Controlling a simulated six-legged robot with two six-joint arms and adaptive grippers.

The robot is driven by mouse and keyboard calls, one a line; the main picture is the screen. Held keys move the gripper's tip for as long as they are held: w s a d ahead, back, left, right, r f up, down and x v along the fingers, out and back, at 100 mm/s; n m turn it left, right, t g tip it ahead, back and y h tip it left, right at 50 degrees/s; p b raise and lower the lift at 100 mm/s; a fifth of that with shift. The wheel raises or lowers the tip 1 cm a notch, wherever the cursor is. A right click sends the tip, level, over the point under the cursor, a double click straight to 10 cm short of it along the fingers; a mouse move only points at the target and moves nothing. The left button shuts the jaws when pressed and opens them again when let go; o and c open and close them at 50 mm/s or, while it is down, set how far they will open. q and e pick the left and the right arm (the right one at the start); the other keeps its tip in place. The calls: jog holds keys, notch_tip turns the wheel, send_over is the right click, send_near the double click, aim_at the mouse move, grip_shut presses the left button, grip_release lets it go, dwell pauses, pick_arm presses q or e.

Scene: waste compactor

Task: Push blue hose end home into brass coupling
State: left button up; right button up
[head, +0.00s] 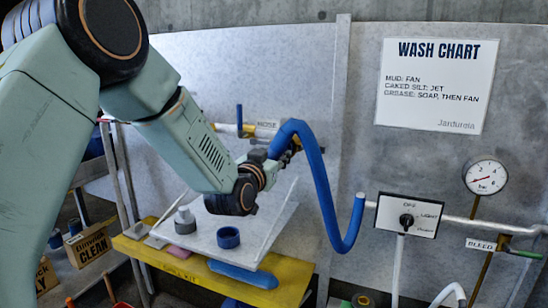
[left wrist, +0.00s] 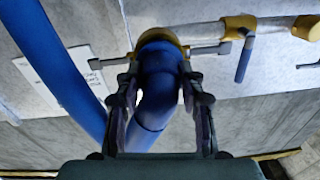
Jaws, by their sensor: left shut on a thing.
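The blue hose (head: 323,190) arches up from my left gripper (head: 286,152), hangs in a loop and turns up at its far end. In the left wrist view my left gripper (left wrist: 160,88) is shut on the blue hose (left wrist: 157,105), with a finger on each side. The held end meets the brass coupling (left wrist: 160,33), whose rim arcs over it, with a grey lug on each side. How deep the end sits is hidden. In the head view the coupling is hidden behind the gripper and hose. My right gripper is not in view.
Below stands a white tray (head: 262,232) on a yellow bench (head: 290,282), holding a blue ring (head: 228,237) and a grey fitting (head: 185,218). A switch box (head: 408,216) and gauge (head: 486,176) are right.

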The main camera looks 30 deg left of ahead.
pick_arm(q)
jog(key=shift+w+r, duration=0.15)
jog(key=shift+w, duration=0.6)
grip_shut()
jog(key=shift+r, duration=0.2)
dwell(0.3)
jog(key=o, duration=0.8)
grip_release()
jog(key=o, duration=0.4)
jog(key=shift+w+f, duration=0.3)
jog(key=shift+o, duration=0.6)
jog(key=shift+s+r, duration=0.1)
jog(key=shift+s, duration=0.15)
jog(key=shift+o, duration=1.2)
jog(key=shift+w+f, duration=0.15)
jog(key=shift+f, duration=0.05)
